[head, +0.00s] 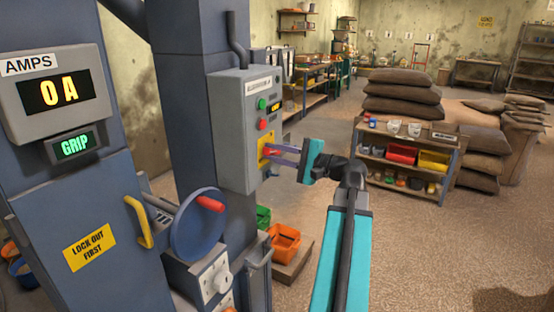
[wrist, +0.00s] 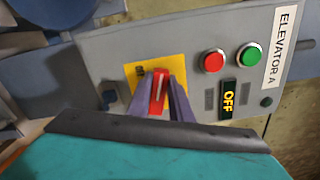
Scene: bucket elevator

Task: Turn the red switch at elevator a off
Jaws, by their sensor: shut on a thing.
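The red switch (wrist: 158,92) sits on a yellow plate (wrist: 134,72) low on the grey elevator A control box (head: 230,130). My gripper (wrist: 160,95) is shut on the red switch, one purple finger on each side of it. In the wrist view, the switch handle lies roughly crosswise to the box's long side. In the head view, my gripper (head: 273,152) reaches the plate from the right, and its fingers partly cover the switch. A small display (wrist: 229,97) on the box reads OFF.
A red button (head: 262,124) and a green button (head: 262,104) sit above the switch. A shelf (head: 400,165) stands right; open floor lies in front.

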